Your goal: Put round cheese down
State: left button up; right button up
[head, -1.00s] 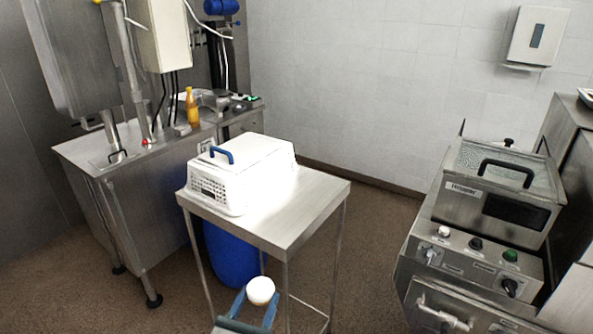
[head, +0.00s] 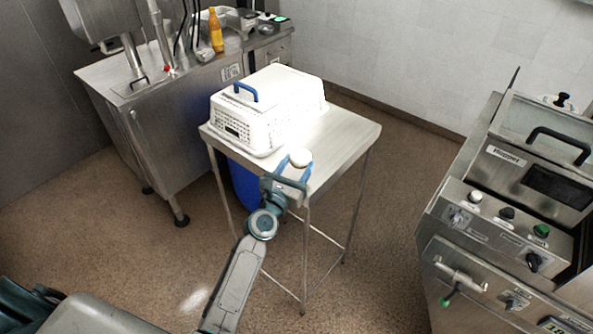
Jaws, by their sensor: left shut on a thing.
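The round cheese (head: 300,157) is a small white disc. My left gripper (head: 293,168) is shut on it, with a blue finger on each side. The cheese is at the front edge of the small steel table (head: 345,135), in front of the white basket. Whether it touches the table top or is held just above it, I cannot tell. My right gripper is not in view.
A white perforated basket (head: 240,128) with a blue handle (head: 246,91) covers the table's left and back. The table top is bare to the right. A steel machine (head: 505,205) stands at the right. A steel counter (head: 150,100) with an orange bottle (head: 216,30) stands at the back left.

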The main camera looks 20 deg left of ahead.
aim_at(297, 178)
pick_arm(q)
jog(key=shift+w, duration=0.3)
jog(key=shift+w+a, duration=0.1)
jog(key=shift+w, duration=0.05)
jog(key=f+b, duration=0.3)
jog(key=shift+w+a+f, duration=0.1)
jog(key=shift+w+f, duration=0.1)
jog(key=shift+f, duration=0.1)
jog(key=shift+r, duration=0.1)
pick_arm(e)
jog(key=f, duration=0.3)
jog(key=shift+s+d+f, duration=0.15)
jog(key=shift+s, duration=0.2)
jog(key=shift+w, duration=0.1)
